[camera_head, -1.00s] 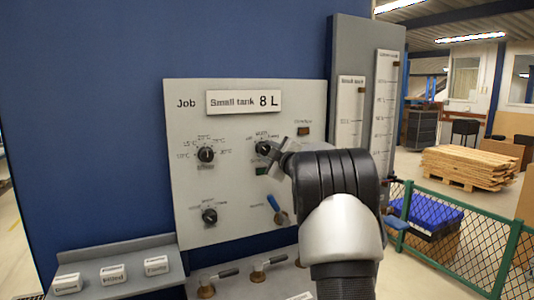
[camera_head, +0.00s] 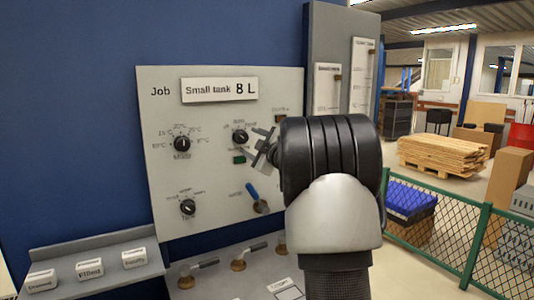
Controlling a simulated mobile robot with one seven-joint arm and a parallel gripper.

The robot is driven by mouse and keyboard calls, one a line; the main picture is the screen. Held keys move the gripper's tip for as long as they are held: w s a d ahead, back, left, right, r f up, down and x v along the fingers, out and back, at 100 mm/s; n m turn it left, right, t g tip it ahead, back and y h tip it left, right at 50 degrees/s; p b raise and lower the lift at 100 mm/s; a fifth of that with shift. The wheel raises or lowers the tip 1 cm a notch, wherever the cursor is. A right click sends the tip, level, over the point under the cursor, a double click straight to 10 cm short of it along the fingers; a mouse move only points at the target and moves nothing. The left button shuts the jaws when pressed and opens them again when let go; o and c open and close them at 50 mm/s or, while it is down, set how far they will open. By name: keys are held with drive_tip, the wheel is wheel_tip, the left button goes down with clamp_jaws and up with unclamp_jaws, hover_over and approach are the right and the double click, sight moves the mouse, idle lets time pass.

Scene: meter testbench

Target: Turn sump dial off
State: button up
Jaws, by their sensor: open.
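The pale grey panel (camera_head: 218,205) carries three black dials: an upper left dial (camera_head: 182,144), an upper right dial (camera_head: 240,137) and a lower left dial (camera_head: 188,207). The small lettering is too blurred to tell which one is the sump dial, and their settings are not clear. My gripper (camera_head: 262,154) is open, just right of and slightly below the upper right dial, with a visible gap to it. My black and silver wrist hides the panel's right part.
A blue-handled lever (camera_head: 257,198) sits below my gripper. A small green piece (camera_head: 239,159) lies just under the upper right dial. Lever valves (camera_head: 240,264) and a shelf of labelled blocks (camera_head: 90,268) stand below. A green mesh fence (camera_head: 440,235) is at right.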

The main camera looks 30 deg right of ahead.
drive_tip(key=s, duration=1.1)
drive_tip(key=shift+s+d+b, duration=0.2)
drive_tip(key=shift+d+b, duration=0.05)
drive_tip(key=shift+b, duration=0.15)
